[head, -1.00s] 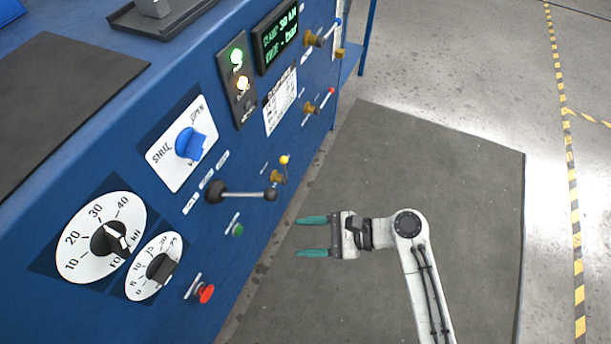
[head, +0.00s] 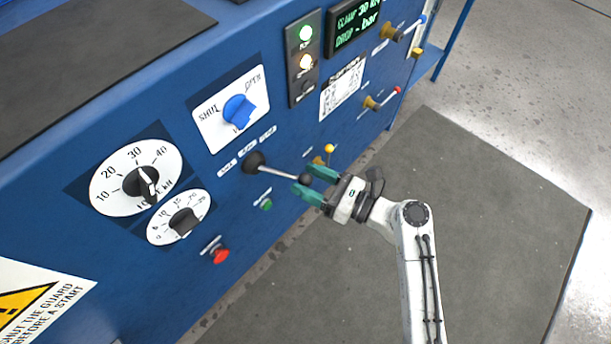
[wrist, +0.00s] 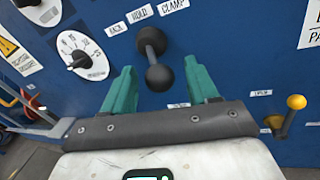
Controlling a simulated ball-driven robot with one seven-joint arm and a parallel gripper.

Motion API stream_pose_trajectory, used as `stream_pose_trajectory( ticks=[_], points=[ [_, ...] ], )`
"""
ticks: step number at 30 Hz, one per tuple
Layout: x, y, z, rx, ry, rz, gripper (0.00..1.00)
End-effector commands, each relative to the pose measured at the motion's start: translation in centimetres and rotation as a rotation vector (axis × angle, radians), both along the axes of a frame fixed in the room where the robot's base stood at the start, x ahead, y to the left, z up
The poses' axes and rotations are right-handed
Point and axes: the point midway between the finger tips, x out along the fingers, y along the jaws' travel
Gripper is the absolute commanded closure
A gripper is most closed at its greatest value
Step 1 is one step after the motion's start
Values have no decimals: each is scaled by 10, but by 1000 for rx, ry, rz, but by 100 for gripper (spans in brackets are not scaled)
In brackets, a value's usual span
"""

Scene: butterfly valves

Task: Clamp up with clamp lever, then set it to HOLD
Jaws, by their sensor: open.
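The clamp lever (head: 280,172) is a metal rod on a black hub, ending in a black ball knob. It sticks out from the blue panel, below three small labels. In the wrist view the knob (wrist: 160,77) shows between the fingers, with the labels BACK, HOLD (wrist: 140,14) and CLAMP (wrist: 172,5) above the hub. My gripper (head: 303,179) is open, its green fingers either side of the knob. I cannot tell whether either finger touches it. The display (head: 356,22) reads CLAMP 30 kN and DROP - bar.
A blue SHUT/OPEN knob (head: 238,110) sits above the lever, and two dials are at left. A green button (head: 266,204) and a red button (head: 220,255) are below. The floor mat (head: 500,220) is clear.

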Motion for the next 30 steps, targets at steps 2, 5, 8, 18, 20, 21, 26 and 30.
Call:
stream_pose_trajectory(
  ticks=[2, 5, 8, 18, 20, 21, 26, 30],
  points=[
    [3, 7, 0, 0, -1, 2, 41],
    [5, 12, 0, -1, -1, 1, 41],
    [6, 14, 0, -1, -1, 1, 41],
    [6, 14, 0, -1, -1, 0, 53],
    [6, 14, 0, -1, -1, 0, 59],
    [6, 14, 0, -2, -1, 0, 63],
    [6, 13, 0, -2, -1, 0, 78],
    [6, 13, 0, -2, -1, 0, 92]
  ],
)
